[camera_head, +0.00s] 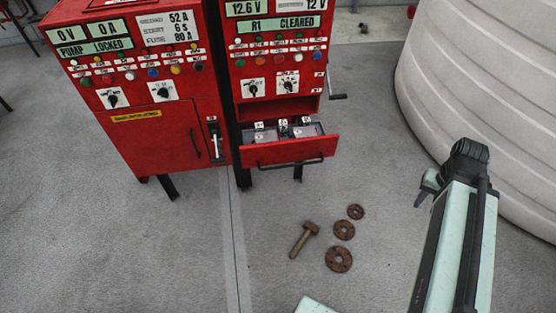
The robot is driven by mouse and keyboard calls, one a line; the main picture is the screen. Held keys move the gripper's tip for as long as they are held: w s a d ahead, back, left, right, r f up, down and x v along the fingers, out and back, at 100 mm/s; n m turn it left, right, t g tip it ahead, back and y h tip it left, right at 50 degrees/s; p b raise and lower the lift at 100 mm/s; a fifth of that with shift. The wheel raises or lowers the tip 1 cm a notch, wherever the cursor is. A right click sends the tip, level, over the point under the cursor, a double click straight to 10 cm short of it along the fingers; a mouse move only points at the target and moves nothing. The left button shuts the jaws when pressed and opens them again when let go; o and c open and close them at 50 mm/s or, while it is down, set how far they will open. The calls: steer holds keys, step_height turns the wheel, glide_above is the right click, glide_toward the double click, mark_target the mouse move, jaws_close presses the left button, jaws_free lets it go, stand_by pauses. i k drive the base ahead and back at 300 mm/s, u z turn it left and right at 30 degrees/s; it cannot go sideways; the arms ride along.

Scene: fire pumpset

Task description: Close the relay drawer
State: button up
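The relay drawer (290,151) is a red drawer with a dark bar handle at the bottom of the right red cabinet (278,60). It is pulled out toward me, and small relays (283,129) labelled with white tags show inside it. My gripper (424,188) is at the right, at the end of my pale green arm. It is apart from the drawer, to its right and nearer to me. The gripper is small and partly hidden by its own wrist, so its finger opening is unclear.
A left red cabinet (140,80) stands beside the right one. A large white ribbed tank (490,90) fills the right side. A rusty bolt (303,240) and rusty flanges (339,259) lie on the grey floor. The floor between drawer and gripper is clear.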

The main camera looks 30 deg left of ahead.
mark_target(287, 149)
steer(key=u, duration=1.25)
steer(key=i, duration=1)
steer(key=z, duration=0.25)
steer(key=k, duration=1.5)
steer(key=u, duration=0.9)
steer(key=i, duration=0.95)
steer(key=u, duration=0.05)
